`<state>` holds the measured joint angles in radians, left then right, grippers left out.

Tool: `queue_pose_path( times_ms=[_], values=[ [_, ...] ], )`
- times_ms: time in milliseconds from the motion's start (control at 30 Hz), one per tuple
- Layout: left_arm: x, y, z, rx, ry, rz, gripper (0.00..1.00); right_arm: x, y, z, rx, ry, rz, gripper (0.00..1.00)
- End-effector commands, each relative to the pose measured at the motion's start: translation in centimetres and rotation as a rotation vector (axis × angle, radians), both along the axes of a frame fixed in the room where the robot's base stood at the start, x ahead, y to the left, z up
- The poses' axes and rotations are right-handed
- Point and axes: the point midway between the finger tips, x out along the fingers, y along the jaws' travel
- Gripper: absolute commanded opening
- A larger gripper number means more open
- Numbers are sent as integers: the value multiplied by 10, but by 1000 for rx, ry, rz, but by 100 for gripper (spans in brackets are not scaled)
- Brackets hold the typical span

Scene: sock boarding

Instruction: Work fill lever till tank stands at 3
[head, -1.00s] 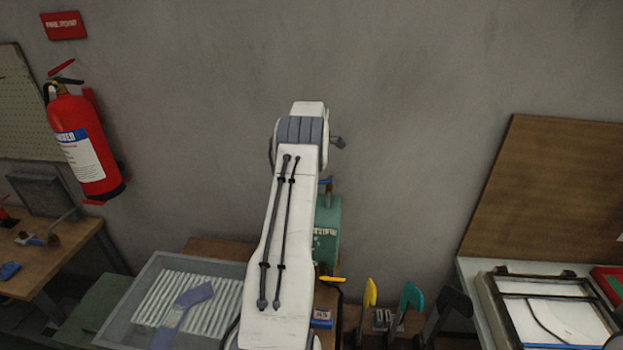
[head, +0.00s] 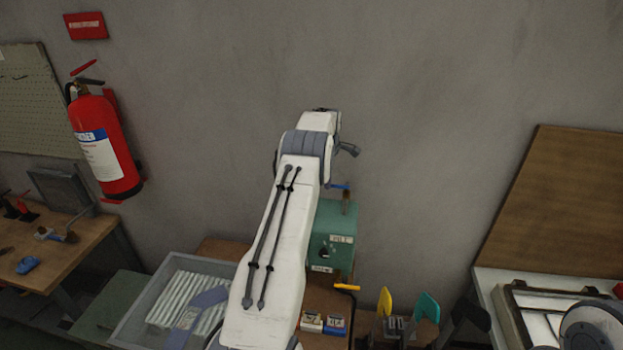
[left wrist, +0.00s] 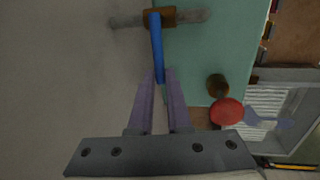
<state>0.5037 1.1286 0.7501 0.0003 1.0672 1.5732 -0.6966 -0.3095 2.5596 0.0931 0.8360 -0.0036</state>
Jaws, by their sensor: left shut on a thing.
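The green tank (head: 335,222) stands against the wall behind my left arm, which covers its left part. It also shows in the left wrist view (left wrist: 205,55). A blue lever (left wrist: 156,42) runs from a brass valve body (left wrist: 160,17) on a grey pipe; its blue end (head: 341,187) shows above the tank in the head view. My left gripper (left wrist: 159,78) is shut on the lever's free end, the fingers on either side of it. I cannot read the level or the small white labels (head: 341,239). My right gripper is out of view.
A grey bin (head: 138,322) with white ribbed lining is left of my arm. Yellow (head: 384,301) and teal (head: 427,306) upright shapes stand right of the tank. A red round knob (left wrist: 227,111) is near the tank in the wrist view. A fire extinguisher (head: 104,150) hangs on the wall.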

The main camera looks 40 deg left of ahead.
Motion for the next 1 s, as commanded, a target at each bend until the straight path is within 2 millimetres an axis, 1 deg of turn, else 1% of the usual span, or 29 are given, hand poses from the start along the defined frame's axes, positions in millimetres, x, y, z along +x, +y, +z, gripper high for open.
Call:
queue_pose_path(
  times_ms=[67, 300, 333, 367, 400, 767, 867, 967, 1000],
  values=[
    [4, -4, 2, 4, -5, -18, 0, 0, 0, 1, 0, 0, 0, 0],
    [4, -4, 2, 4, -6, -17, 0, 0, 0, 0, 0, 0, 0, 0],
    [4, -4, 2, 4, -6, -17, 20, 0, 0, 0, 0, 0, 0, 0],
    [4, -4, 2, 4, -6, -16, 31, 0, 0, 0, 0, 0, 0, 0],
    [4, -4, 2, 4, -6, -16, 46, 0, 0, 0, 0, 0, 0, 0],
    [3, -4, 2, 2, -2, -14, 46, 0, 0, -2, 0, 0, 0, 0],
    [2, -4, 11, 3, -4, -14, 46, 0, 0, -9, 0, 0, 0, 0],
    [-1, -6, 26, 5, -7, -14, 46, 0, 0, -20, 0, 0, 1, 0],
    [-3, -6, 35, 5, -7, -14, 46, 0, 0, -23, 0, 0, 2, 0]
  ],
)
